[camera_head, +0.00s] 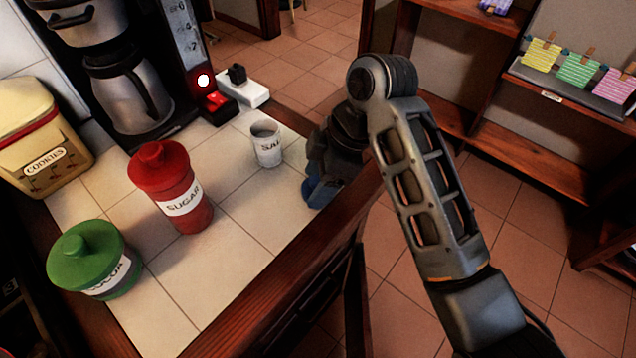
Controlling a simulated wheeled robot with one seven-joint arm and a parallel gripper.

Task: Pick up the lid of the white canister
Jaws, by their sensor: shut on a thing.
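The white canister (266,148), with part of a dark label showing, stands on the tiled counter. Its top is open and I see its hollow inside, with no lid on it. My gripper (312,190) is just right of the canister, near the counter's wooden edge, pointing down and apart from the canister. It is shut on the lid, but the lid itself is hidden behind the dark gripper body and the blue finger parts.
A red sugar canister (172,187), a green cocoa canister (92,258) and a cookie tin (38,138) stand left on the counter. A coffee maker (130,70) is behind. A white switch box (242,90) lies at the back. The counter's front tiles are clear.

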